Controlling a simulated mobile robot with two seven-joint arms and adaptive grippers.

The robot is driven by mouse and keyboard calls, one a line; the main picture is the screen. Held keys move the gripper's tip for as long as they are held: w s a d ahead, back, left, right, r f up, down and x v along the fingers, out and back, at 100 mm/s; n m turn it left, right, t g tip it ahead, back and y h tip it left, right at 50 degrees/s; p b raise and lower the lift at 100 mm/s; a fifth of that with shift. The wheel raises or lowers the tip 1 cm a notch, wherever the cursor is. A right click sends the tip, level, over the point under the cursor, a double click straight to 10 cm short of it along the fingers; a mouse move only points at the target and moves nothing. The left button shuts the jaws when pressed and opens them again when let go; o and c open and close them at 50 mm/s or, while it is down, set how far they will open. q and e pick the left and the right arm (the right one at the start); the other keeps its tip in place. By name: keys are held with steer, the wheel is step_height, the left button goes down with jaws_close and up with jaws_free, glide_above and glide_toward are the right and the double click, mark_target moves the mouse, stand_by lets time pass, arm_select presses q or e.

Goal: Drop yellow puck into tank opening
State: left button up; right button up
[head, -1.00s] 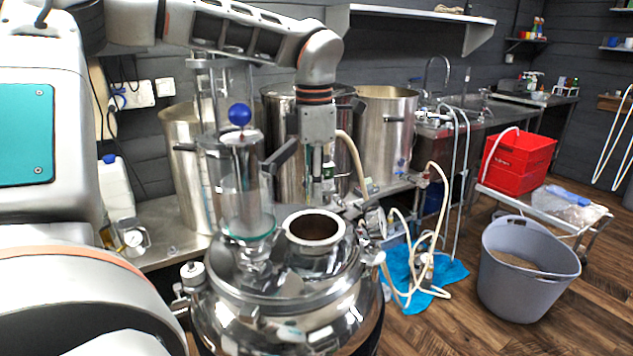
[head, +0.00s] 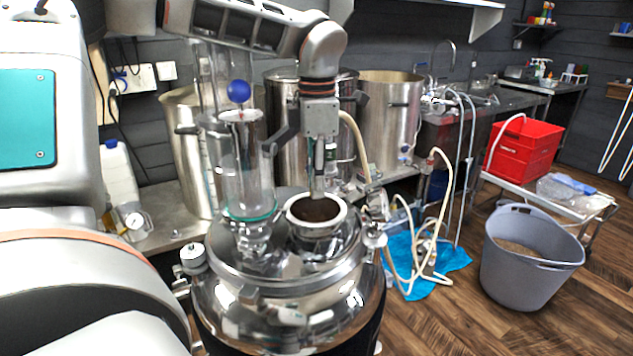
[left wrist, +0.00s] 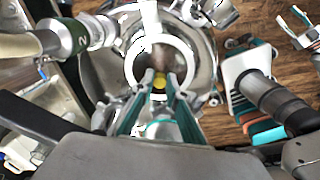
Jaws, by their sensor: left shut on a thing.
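The steel tank (head: 290,290) stands in front of me, with a round white-rimmed opening (head: 338,222) on its lid. My left gripper (head: 317,192) points straight down over this opening, its fingertips at about rim height; the exact depth is hard to tell. In the left wrist view, the small yellow puck (left wrist: 159,82) sits between the tips of the left gripper (left wrist: 160,78), which is shut on it. The white ring of the opening (left wrist: 187,62) surrounds the puck there. In the head view the puck is hidden. My right gripper is in neither view.
Large steel pots (head: 388,120) stand behind. Hoses (head: 432,220) hang at the right. A grey tub (head: 525,270) and red crate (head: 525,150) are farther right.

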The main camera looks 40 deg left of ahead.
arm_select(q)
steer(key=o, duration=0.7)
step_height(320, 180, up, 12)
steer(key=shift+r, duration=0.1)
stand_by(0.3)
stand_by(0.5)
